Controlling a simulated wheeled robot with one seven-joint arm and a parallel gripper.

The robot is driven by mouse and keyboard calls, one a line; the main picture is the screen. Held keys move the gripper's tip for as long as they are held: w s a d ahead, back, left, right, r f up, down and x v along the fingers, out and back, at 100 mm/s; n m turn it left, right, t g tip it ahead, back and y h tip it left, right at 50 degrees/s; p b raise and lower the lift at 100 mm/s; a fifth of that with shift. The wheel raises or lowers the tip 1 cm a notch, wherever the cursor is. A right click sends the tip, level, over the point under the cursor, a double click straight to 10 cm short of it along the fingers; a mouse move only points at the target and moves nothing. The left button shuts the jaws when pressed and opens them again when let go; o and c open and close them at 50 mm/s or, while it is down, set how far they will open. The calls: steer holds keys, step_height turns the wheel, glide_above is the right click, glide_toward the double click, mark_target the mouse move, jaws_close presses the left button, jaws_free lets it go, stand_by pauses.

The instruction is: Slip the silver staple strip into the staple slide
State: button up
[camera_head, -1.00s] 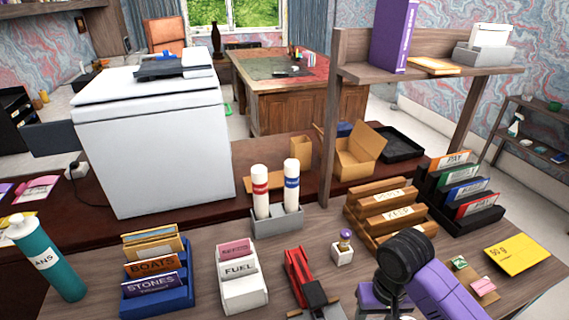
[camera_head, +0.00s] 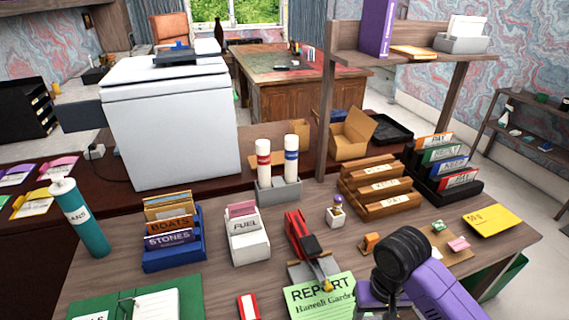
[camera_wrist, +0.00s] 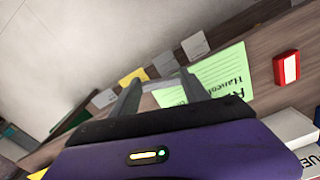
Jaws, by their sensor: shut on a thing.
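A red stapler (camera_head: 298,228) stands open near the middle of the desk on a grey base, with a black part and a small yellow part toward its front. I cannot clearly tell the staple slide apart from these. My gripper shows in the wrist view (camera_wrist: 160,76), its two dark fingers spaced apart and pointing over the desk toward a green report sheet (camera_wrist: 222,80).
The green report sheet (camera_head: 318,298) lies just in front of the stapler. A red and white box (camera_head: 248,306) is left of it. A white FUEL card holder (camera_head: 248,240) and a blue card box (camera_head: 173,250) stand left. A wooden sorter (camera_head: 380,205) stands behind.

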steer(key=shift+w+d+n, duration=0.25)
steer(key=shift+d+n, duration=0.15)
steer(key=shift+d, duration=0.2)
steer(key=shift+d+r, duration=0.1)
steer(key=shift+d, duration=0.05)
steer(key=shift+d+f, duration=0.1)
steer(key=shift+f, duration=0.1)
steer(key=s+a+f, duration=0.2)
steer(key=s+f, duration=0.3)
steer(key=shift+f+m, duration=0.2)
steer(key=shift+m, duration=0.2)
steer(key=shift+s, duration=0.15)
